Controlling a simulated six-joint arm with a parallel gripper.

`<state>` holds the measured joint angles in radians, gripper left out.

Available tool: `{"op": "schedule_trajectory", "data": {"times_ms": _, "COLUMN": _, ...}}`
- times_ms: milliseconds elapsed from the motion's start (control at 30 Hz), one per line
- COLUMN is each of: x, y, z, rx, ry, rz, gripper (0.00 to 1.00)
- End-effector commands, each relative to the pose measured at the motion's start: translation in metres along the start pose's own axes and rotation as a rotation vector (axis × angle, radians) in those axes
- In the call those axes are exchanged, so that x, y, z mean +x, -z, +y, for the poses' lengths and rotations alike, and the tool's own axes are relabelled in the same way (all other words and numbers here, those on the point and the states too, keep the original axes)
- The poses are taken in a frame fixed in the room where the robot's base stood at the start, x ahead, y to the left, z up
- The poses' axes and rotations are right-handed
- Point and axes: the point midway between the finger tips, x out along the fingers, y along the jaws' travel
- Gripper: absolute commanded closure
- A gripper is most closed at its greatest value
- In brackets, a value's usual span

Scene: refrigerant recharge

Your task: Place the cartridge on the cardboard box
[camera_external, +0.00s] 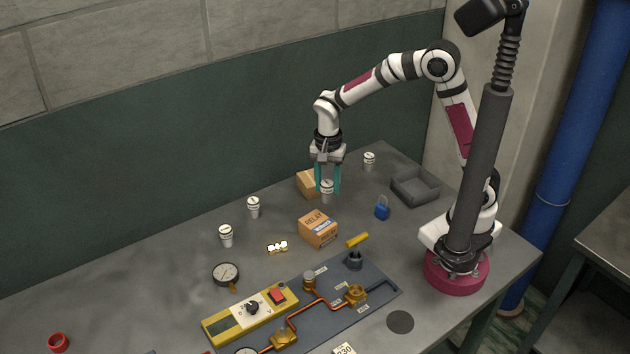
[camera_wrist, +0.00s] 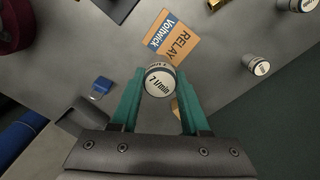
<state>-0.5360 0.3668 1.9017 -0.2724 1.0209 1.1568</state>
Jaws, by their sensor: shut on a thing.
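My gripper (camera_external: 327,184) has teal fingers pointing down, shut on a white cartridge (camera_external: 327,186) with a dark band. In the wrist view the cartridge (camera_wrist: 160,82) sits upright between the fingertips, with "7 l/min" on its top. A plain cardboard box (camera_external: 306,183) is just behind and left of the fingers, partly hidden by them. A small part of it shows beside the right finger in the wrist view (camera_wrist: 175,108). A second carton marked "RELAY" (camera_external: 318,229) lies nearer the camera. The cartridge's height above the table is hard to tell.
Similar white cartridges stand at the back right (camera_external: 369,161) and left (camera_external: 253,207). A blue padlock (camera_external: 382,208) and a grey tray (camera_external: 416,198) are to the right. A dark board with copper piping (camera_external: 380,292) lies in front. The back left table is clear.

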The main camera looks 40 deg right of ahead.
Motion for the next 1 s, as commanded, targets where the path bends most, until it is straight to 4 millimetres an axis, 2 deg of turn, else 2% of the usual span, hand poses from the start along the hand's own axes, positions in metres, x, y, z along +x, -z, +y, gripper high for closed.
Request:
{"op": "schedule_trajectory", "data": {"times_ms": 33, "x": 0.007, "y": -0.01, "z": -0.006, "rx": -0.004, "ry": -0.002, "rz": -0.001, "gripper": 1.0}}
{"op": "schedule_trajectory", "data": {"times_ms": 133, "x": 0.016, "y": -0.022, "z": -0.015, "rx": 0.0, "ry": -0.001, "rz": 0.0, "gripper": 1.0}}
{"op": "schedule_trajectory", "data": {"times_ms": 400, "x": 0.058, "y": -0.025, "z": -0.018, "rx": 0.003, "ry": -0.001, "rz": 0.0, "gripper": 1.0}}
{"op": "schedule_trajectory", "data": {"times_ms": 733, "x": 0.061, "y": -0.025, "z": -0.018, "rx": 0.004, "ry": 0.0, "rz": 0.0, "gripper": 1.0}}
{"op": "schedule_trajectory", "data": {"times_ms": 767, "x": 0.062, "y": -0.025, "z": -0.018, "rx": 0.004, "ry": 0.0, "rz": 0.0, "gripper": 0.51}}
{"op": "schedule_trajectory", "data": {"times_ms": 900, "x": 0.061, "y": -0.025, "z": -0.018, "rx": 0.004, "ry": 0.0, "rz": 0.0, "gripper": 0.26}}
{"op": "schedule_trajectory", "data": {"times_ms": 1000, "x": 0.061, "y": -0.024, "z": -0.018, "rx": 0.004, "ry": 0.0, "rz": 0.0, "gripper": 0.24}}
